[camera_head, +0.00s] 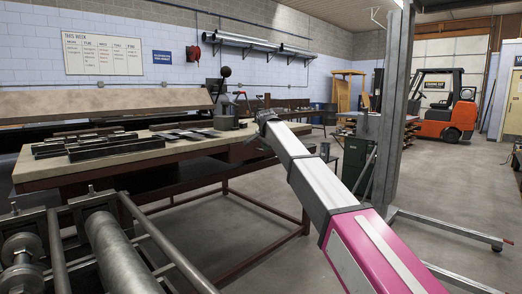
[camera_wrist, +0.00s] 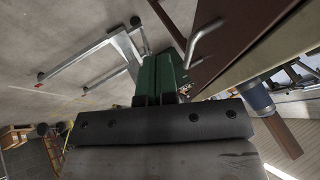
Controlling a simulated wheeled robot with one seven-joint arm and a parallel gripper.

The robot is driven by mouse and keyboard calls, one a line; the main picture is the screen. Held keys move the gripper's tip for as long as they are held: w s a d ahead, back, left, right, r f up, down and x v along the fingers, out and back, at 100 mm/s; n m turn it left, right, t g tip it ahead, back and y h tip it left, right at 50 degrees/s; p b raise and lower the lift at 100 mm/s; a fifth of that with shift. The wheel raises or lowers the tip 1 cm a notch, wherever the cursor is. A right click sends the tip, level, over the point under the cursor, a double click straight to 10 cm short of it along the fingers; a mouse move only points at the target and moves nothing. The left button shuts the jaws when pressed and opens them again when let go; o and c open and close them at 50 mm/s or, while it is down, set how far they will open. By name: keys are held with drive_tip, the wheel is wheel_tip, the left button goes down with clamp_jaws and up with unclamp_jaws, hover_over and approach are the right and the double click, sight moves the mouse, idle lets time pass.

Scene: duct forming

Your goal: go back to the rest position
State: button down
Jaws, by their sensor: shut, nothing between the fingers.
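My arm crosses the head view from the lower right, with pink and silver links. It reaches up and left toward the workbench. My gripper (camera_head: 263,116) is at its far end, small and dark, above the right end of the bench. It is shut and empty. In the wrist view, a dark bolted block of my gripper (camera_wrist: 165,122) fills the lower middle. Fine detail of the fingertips is hard to make out.
The workbench (camera_head: 205,147) carries dark metal bars (camera_head: 115,147). A roller machine (camera_head: 115,255) stands at the lower left. A grey steel column (camera_head: 392,110) stands right of my arm, with a green machine (camera_head: 358,165) by it. An orange forklift (camera_head: 445,112) is parked behind. Floor at right is mostly open.

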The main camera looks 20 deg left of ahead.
drive_tip(key=v, duration=0.8)
drive_tip(key=shift+d, duration=0.2)
drive_tip(key=s+d+f+n+g+h, duration=0.1)
drive_tip(key=d+f+n+g+h, duration=0.15)
drive_tip(key=d+f, duration=3.05)
drive_tip(key=s+d+f+n+g, duration=0.1)
drive_tip(key=s+d+f+g, duration=0.1)
drive_tip(key=s+d+f, duration=0.9)
drive_tip(key=s+d+f+n+g, duration=0.1)
drive_tip(key=s+d+f+g, duration=0.1)
drive_tip(key=s+d+f, duration=0.8)
drive_tip(key=s+d, duration=0.3)
drive_tip(key=d, duration=0.4)
drive_tip(key=shift+f, duration=0.4)
drive_tip(key=shift+n, duration=0.25)
